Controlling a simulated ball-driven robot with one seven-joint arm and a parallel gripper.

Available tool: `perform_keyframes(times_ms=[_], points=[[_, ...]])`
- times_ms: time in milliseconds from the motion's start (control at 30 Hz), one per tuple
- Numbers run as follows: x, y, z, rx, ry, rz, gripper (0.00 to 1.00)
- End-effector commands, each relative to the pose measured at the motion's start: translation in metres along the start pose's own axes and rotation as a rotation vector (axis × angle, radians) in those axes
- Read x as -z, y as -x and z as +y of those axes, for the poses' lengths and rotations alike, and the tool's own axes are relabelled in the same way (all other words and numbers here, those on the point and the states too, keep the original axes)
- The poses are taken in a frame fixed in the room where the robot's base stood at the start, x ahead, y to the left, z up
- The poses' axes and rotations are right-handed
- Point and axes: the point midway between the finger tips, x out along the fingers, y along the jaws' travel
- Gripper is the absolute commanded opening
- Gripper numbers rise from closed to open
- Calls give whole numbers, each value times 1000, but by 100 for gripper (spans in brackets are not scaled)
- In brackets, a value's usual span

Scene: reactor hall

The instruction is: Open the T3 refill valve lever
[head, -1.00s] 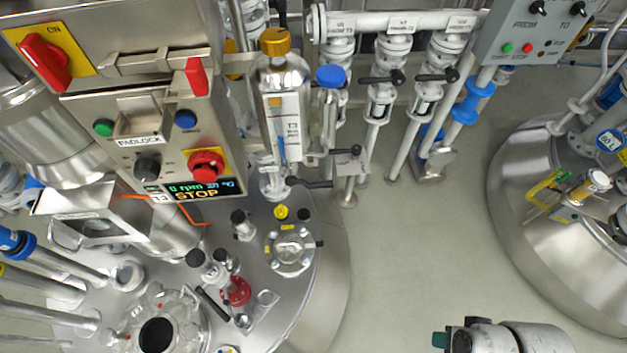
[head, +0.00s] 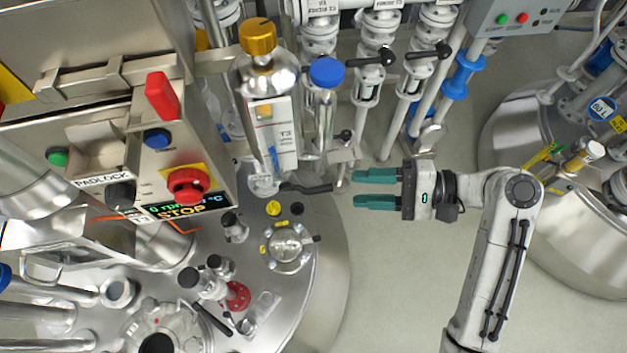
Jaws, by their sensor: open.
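The T3 refill vessel (head: 268,105) is a clear upright bottle with a gold cap and a T3 label, at centre left in the head view. A black lever (head: 308,188) sticks out sideways to the right from the valve at its foot. My gripper (head: 358,188) has green fingers, is open and empty, and points left. Its fingertips are a short way right of the lever's free end, apart from it in the picture. The height difference between them is hard to tell. The valve body (head: 263,185) is partly hidden under the vessel.
A control box (head: 150,150) with red, green and blue buttons hangs left of the vessel. A blue-capped glass tube (head: 325,105) and white pipes with black-handled valves (head: 376,55) stand behind. The reactor lid (head: 255,290) lies below. Floor (head: 400,280) is open beneath my gripper.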

Motion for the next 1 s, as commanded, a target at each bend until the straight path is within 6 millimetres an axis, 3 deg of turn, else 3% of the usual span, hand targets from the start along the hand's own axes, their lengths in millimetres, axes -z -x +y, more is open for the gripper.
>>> perform_keyframes(times_ms=[500, 700, 1000], points=[[-1, -85, 1, -4, 1, -2, 41], [0, -99, 1, -3, 1, 2, 41], [0, -101, 2, -2, 2, 2, 41]])
